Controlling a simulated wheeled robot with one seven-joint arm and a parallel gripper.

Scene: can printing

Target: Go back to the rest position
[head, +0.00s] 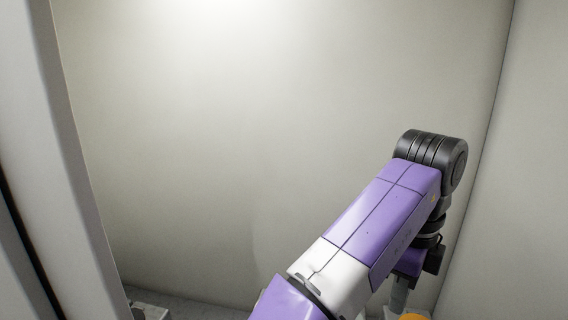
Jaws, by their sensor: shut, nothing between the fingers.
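My purple and white arm rises from the bottom middle to a black joint at the right, then bends back down. Its far end runs down behind the upper link toward the bottom edge. My gripper does not show in this view; the end of the arm is hidden or below the frame. No object held by it can be seen.
Plain pale walls (230,150) enclose the space at the back and right. A light upright panel (75,180) with a dark edge stands close at left. A small grey item (150,312) and a partly cut-off orange thing (414,317) show at the bottom.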

